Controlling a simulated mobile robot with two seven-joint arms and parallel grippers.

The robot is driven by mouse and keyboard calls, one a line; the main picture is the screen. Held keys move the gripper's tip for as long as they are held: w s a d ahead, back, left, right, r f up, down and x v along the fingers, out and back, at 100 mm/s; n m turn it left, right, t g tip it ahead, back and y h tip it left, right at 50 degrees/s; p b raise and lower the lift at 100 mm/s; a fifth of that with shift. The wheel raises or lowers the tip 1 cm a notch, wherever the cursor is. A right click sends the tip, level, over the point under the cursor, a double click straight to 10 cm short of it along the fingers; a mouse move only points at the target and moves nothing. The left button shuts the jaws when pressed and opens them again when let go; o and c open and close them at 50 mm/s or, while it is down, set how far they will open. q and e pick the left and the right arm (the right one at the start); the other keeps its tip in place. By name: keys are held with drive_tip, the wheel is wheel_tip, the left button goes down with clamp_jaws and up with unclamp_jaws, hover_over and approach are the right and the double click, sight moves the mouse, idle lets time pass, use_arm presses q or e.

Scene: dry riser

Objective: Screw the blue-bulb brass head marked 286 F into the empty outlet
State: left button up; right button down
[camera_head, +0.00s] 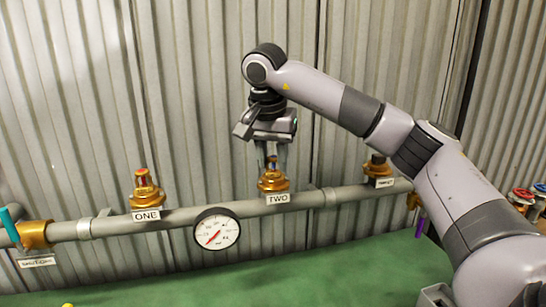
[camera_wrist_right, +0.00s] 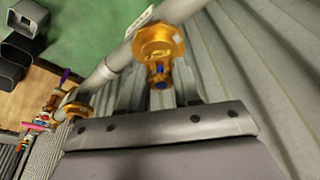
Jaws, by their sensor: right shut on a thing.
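A brass head (camera_head: 271,163) with a blue bulb stands upright at the outlet labelled TWO (camera_head: 273,182). It also shows in the right wrist view (camera_wrist_right: 159,75), with blue at its tip. My right gripper (camera_head: 272,168) points down from above and is shut on this head. I cannot tell how deep its thread sits, and its marking is not readable. Another brass head (camera_head: 142,177) with a red bulb stands in the outlet labelled ONE (camera_head: 147,197). A third brass outlet (camera_head: 377,168) at the right has a dark top. My left gripper is not in view.
A grey pipe (camera_head: 180,217) runs across, carrying a round gauge (camera_head: 215,229) and a teal-handled valve (camera_head: 24,232) at its left end. A purple handle (camera_head: 420,224) hangs at the right. Corrugated wall (camera_head: 200,90) stands close behind. The green surface (camera_head: 300,275) below is mostly clear.

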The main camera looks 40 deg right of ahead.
drive_tip(key=m, duration=0.3)
drive_tip(key=m+g, duration=0.1)
drive_tip(key=m, duration=0.1)
drive_tip(key=shift+w, duration=0.25)
drive_tip(key=shift+m, duration=0.3)
drive_tip(key=shift+w+r+m+g, duration=0.1)
drive_tip(key=shift+m+g, duration=0.3)
drive_tip(key=shift+m, duration=0.7)
drive_tip(key=c, duration=1.1)
unclamp_jaws()
drive_tip(key=shift+m, duration=0.4)
drive_tip(key=shift+c, duration=0.2)
drive_tip(key=o, duration=0.4)
drive_tip(key=v, duration=0.7)
drive_tip(key=shift+w+a, duration=0.1)
drive_tip(key=shift+a, duration=0.05)
